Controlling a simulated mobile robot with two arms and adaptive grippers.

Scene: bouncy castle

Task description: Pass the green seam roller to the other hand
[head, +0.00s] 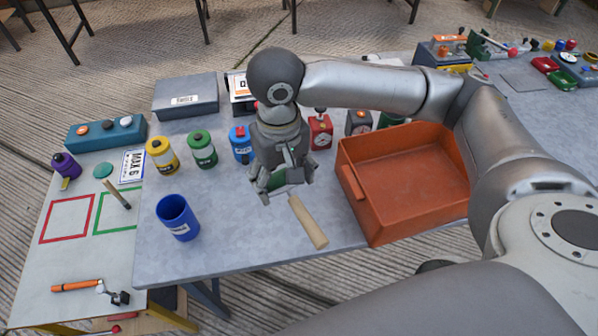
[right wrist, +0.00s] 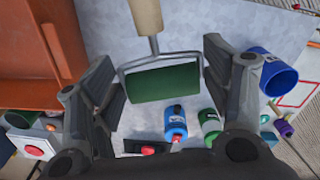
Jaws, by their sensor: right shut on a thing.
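The green seam roller has a green drum (right wrist: 163,83) in a wire frame and a pale wooden handle (head: 308,222). My right gripper (head: 285,187) is above the grey table, and its fingers close across the drum and frame from both sides. In the right wrist view the drum lies between the two fingers (right wrist: 163,68), and the handle (right wrist: 146,15) points away from the palm. In the head view the handle slants down to the right, and the fingers partly hide the drum. My left gripper is not in view.
An orange bin (head: 355,205) stands just right of the roller. A blue cup (head: 177,217) stands to the left. Yellow (head: 162,156), green (head: 202,150) and blue (head: 241,145) containers stand behind. The grey table's front middle (head: 235,240) is clear.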

